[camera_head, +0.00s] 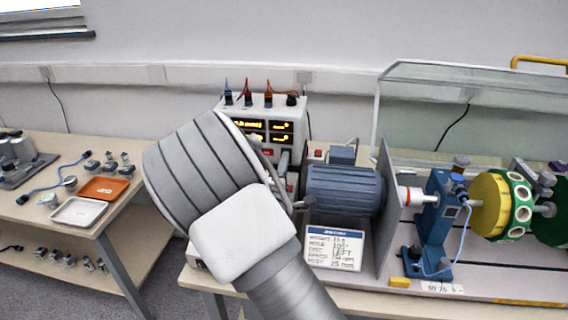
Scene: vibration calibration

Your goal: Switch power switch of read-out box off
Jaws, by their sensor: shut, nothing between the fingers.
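The read-out box (262,112) is a white case at the back of the bench, with lit yellow displays (281,127) and several plugs on top. Its lower left front is hidden behind my arm. A red switch (267,153) shows under the displays, partly covered; I cannot tell its position or whether it is the power switch. My gripper (284,162) shows only in part past my wrist, as grey pieces in front of the box's lower right. It looks shut and empty. I cannot tell whether it touches the box.
A blue motor (345,190) stands right of my gripper, with a written sign (334,249) in front. A grey upright plate (388,210), a blue bearing stand (434,215) and a yellow disc (489,205) are further right. Trays (104,189) lie on the left table.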

